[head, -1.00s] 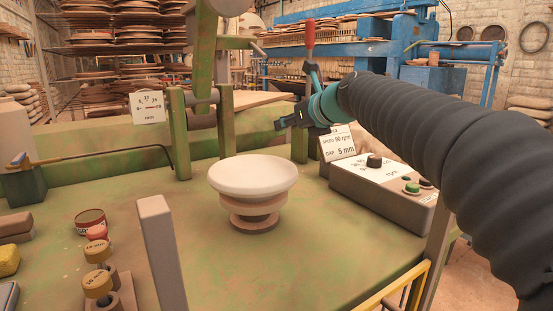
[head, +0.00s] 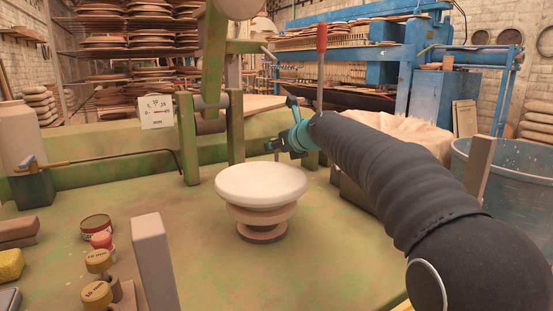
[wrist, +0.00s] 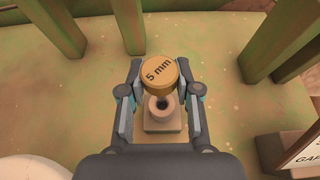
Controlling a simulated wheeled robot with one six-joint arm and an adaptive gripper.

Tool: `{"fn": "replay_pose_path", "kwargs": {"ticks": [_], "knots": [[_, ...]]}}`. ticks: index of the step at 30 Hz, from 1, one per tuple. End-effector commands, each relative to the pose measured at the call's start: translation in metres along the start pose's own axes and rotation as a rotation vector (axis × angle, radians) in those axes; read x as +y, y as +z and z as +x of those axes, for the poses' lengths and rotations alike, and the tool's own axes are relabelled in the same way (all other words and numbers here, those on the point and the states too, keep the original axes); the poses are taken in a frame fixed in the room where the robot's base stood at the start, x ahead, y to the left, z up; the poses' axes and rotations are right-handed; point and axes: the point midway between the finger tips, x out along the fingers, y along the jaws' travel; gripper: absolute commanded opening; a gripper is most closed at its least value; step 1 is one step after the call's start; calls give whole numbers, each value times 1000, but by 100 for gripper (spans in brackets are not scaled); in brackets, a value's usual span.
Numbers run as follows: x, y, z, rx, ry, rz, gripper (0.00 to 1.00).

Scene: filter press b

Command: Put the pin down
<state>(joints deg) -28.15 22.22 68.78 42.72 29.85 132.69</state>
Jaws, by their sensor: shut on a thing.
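A pin with a round brass-coloured head marked 5 mm (wrist: 160,72) is between the fingers of my gripper (wrist: 161,85) in the wrist view. The gripper is shut on it. Just below the head in that view, a beige block with a round collar and dark hole (wrist: 162,124) stands on the green surface. In the head view my gripper (head: 274,146) is behind and right of the white disc, and the pin cannot be made out there.
A white disc (head: 261,181) sits on a round pedestal on the green bench (head: 210,270). Other brass-headed pins (head: 98,290) stand at lower left beside a tin (head: 96,227). Green posts (head: 187,140) rise behind. A grey-blue tub (head: 500,190) is at right.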

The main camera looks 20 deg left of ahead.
Motion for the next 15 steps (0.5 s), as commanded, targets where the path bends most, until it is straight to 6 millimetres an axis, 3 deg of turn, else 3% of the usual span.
{"fn": "replay_pose_path", "kwargs": {"ticks": [6,15], "knots": [[0,-31,13,3,1,2,0],[1,-34,14,2,1,1,0]]}}
